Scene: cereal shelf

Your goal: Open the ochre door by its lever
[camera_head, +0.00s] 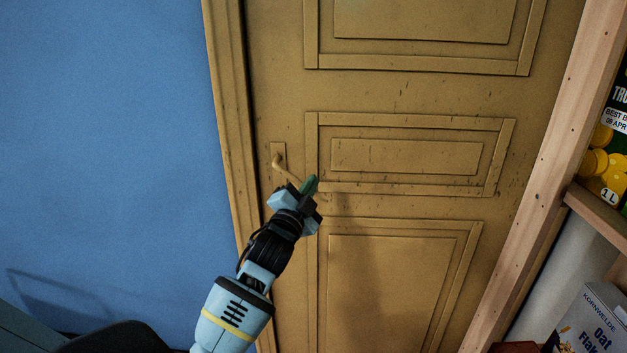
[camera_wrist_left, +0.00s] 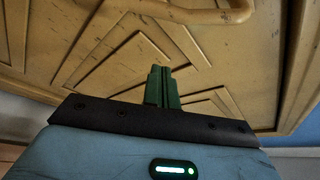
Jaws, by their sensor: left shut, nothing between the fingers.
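The ochre door (camera_head: 400,95) stands in its frame, with a thin dark line along its left edge. Its ochre lever (camera_head: 279,162) is on a small plate near that edge and slopes down to the right in the head view. The lever's free end is hidden by my left gripper (camera_head: 310,184). In the left wrist view the lever (camera_wrist_left: 190,13) crosses the top of the picture, beyond the fingertips. My left gripper's green fingers (camera_wrist_left: 160,72) are together and empty, near the lever's free end. I cannot tell whether they touch it. My right gripper is not in view.
A blue wall (camera_head: 105,130) is left of the door frame (camera_head: 230,140). A wooden shelf post (camera_head: 545,190) stands at the right, with a shelf board (camera_head: 600,215) and an oat flakes box (camera_head: 590,325) beyond it. The space before the door looks clear.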

